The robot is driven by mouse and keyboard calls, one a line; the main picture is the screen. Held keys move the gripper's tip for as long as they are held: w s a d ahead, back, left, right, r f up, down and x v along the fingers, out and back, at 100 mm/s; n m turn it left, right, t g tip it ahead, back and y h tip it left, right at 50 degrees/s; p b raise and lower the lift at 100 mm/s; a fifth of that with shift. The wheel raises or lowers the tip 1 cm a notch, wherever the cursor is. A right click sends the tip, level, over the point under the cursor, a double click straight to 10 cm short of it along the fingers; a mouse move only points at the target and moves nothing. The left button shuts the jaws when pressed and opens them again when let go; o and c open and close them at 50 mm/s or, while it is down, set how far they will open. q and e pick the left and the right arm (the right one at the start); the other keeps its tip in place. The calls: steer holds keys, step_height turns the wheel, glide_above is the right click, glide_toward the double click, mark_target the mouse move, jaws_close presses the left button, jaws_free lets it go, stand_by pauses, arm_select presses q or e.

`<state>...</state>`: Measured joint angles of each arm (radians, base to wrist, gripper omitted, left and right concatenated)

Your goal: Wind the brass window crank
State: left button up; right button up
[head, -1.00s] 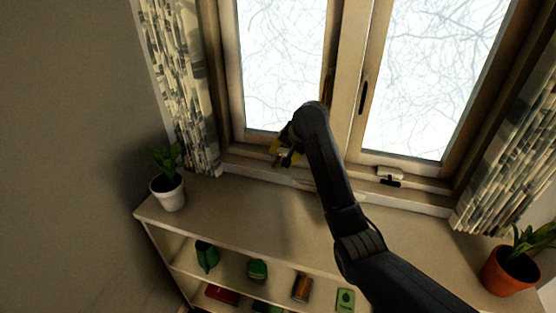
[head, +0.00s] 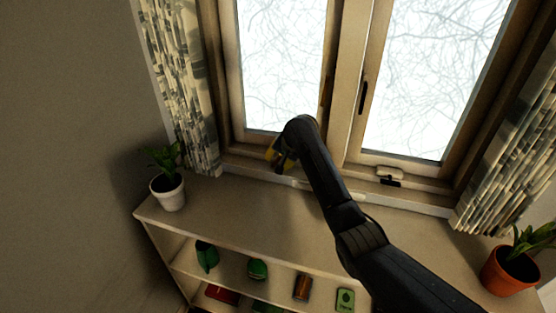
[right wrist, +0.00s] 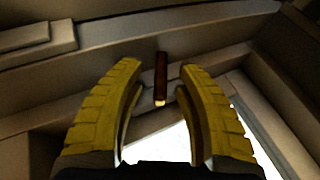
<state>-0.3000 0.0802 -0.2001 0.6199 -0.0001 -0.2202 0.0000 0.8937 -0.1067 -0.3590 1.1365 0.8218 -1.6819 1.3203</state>
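A small reddish-brown, brass-toned rod, seemingly the crank's handle (right wrist: 161,78), shows in the right wrist view between the two yellow fingers of my right gripper (right wrist: 160,66). A gap shows on each side of the rod, so the gripper is open and not gripping it. In the head view my right gripper (head: 279,160) is at the sill below the left window pane. The crank is hidden there behind my gripper and arm. My left gripper is not in view.
A pale fitting with a dark part (head: 390,176) sits under the right window (head: 430,80). The shelf top (head: 250,215) is clear between a white-potted plant (head: 168,192) and a terracotta-potted plant (head: 510,271). Patterned curtains (head: 182,90) hang at both sides.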

jaws_close()
steer(key=shift+r, duration=0.1)
stand_by(0.4)
steer(key=h, duration=0.1)
steer(key=g+h, duration=0.1)
steer(key=shift+a+r+n+h, duration=0.1)
steer(key=shift+a+n+h, duration=0.2)
steer(key=shift+h, duration=0.1)
steer(key=shift+w+n+g+h, duration=0.1)
steer(key=shift+n+g+h, duration=0.25)
steer(key=shift+h, duration=1.05)
steer(key=shift+g+h, duration=0.25)
steer(key=shift+h, duration=0.15)
jaws_free()
